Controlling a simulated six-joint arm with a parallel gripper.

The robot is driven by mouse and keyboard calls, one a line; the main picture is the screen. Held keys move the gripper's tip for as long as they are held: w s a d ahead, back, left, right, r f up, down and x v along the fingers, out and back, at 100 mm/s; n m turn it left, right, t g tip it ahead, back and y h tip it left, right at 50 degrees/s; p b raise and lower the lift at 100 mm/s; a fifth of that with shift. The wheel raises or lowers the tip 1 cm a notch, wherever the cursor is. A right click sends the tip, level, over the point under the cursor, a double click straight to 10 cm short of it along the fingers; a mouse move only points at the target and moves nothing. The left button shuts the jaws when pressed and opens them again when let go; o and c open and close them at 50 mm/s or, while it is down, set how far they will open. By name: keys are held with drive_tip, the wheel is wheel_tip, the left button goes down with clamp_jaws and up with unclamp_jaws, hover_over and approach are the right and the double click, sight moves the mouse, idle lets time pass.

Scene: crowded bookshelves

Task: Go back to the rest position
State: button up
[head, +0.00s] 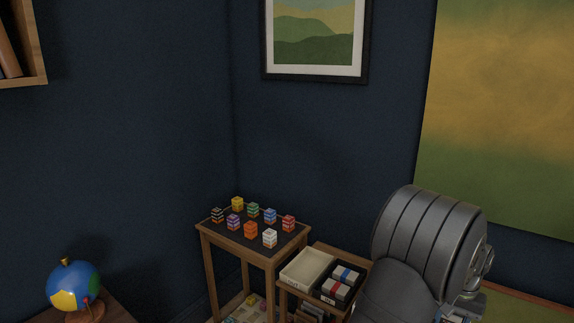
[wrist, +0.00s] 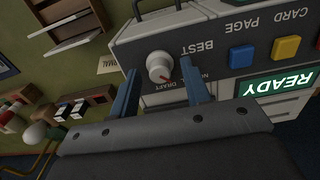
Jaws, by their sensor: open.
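My gripper (wrist: 160,73) shows in the wrist view with its two blue fingers apart. The fingers flank a round white knob (wrist: 158,65) on a grey machine panel (wrist: 210,75). Nothing is seen held between them. A gap shows on each side of the knob; I cannot tell how deep the fingers reach around it. The knob's red mark faces the DRAFT label. In the head view my grey arm is at the lower right, and its gripper end cannot be made out.
Beside the knob are a blue button (wrist: 242,57), a yellow button (wrist: 286,47) and a lit READY display (wrist: 278,84). In the head view, a small table (head: 252,250) holds several coloured blocks, near a cream tray (head: 307,268). A globe (head: 75,286) stands lower left.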

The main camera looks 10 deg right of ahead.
drive_tip(key=shift+n, duration=0.8)
wheel_tip(320, 180, up, 8)
drive_tip(key=shift+f, duration=0.15)
drive_tip(key=o, duration=1.3)
drive_tip(key=shift+c, duration=0.2)
drive_tip(key=w+a+r+n, duration=0.5)
drive_tip(key=w+r+n, duration=0.35)
drive_tip(key=n, duration=0.65)
wheel_tip(320, 180, down, 9)
drive_tip(key=n, duration=0.1)
drive_tip(key=shift+s+a, duration=0.3)
drive_tip(key=shift+a, duration=0.05)
wheel_tip(320, 180, up, 10)
